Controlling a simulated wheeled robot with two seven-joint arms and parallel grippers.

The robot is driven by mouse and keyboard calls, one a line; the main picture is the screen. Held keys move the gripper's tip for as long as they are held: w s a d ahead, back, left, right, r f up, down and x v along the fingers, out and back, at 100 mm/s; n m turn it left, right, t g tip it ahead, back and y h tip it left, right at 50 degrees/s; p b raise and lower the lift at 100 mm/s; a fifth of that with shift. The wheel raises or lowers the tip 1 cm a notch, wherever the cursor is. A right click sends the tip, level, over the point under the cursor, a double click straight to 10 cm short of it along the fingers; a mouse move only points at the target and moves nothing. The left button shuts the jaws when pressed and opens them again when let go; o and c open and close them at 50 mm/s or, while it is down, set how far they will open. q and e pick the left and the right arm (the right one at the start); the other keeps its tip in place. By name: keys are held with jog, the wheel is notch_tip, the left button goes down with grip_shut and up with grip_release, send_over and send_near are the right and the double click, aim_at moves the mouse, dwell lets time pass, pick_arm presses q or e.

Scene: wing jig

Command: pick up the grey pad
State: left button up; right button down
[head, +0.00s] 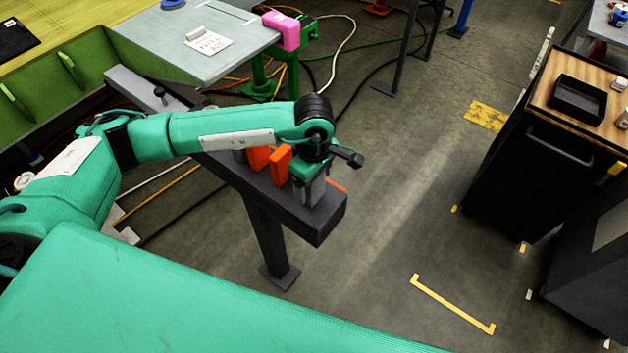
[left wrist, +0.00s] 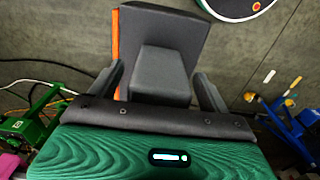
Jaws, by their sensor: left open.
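The grey pad (left wrist: 162,72) is a tapered block that shows in the left wrist view, standing at the end of a dark beam (left wrist: 178,30). My left gripper (left wrist: 158,86) is open, with one finger on each side of the pad; gaps show between the fingers and the pad. In the head view my left gripper (head: 309,188) points down over the near end of the dark beam (head: 318,222). There the gripper and wrist largely hide the pad. My right gripper is not in view.
Orange blocks (head: 281,163) stand on the beam just left of my left gripper. A grey table (head: 185,45) with a pink clamp part (head: 281,31) is behind. A dark cabinet (head: 530,165) with a black tray (head: 580,97) stands at right. Floor between is clear.

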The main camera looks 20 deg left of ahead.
pick_arm(q)
jog(key=shift+f, duration=0.15)
jog(key=c, duration=1.1)
